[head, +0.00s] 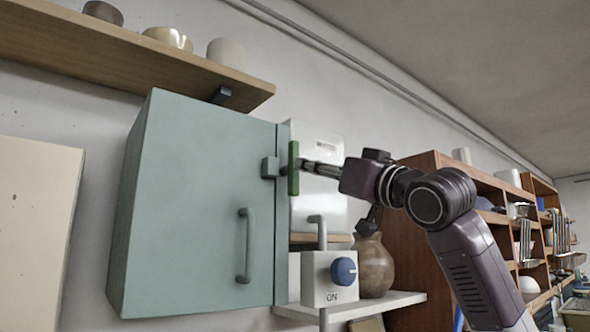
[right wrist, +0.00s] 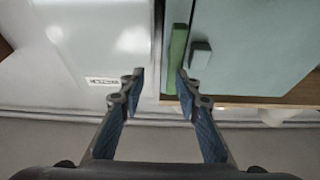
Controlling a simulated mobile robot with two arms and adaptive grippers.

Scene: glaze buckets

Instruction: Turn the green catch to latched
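The green catch (head: 293,168) is an upright bar at the right edge of the pale green cabinet (head: 190,200). A small blue-grey block (head: 269,168) sits on the door just left of it; the bar stands beside the block, not across it. My right gripper (head: 310,168) is at the catch's right side, pointing left at its middle. In the right wrist view my gripper (right wrist: 160,77) has its fingers apart with nothing held. There the catch (right wrist: 177,45) is ahead of the right-hand fingertip, which overlaps its lower end; contact cannot be told. My left gripper is not in view.
A white panel (head: 320,150) is on the wall behind my gripper. Below are a white switch box (head: 325,290) with a blue knob and a brown vase (head: 374,266) on a small shelf. A wooden shelf (head: 130,62) hangs above the cabinet; a brown bookcase stands right.

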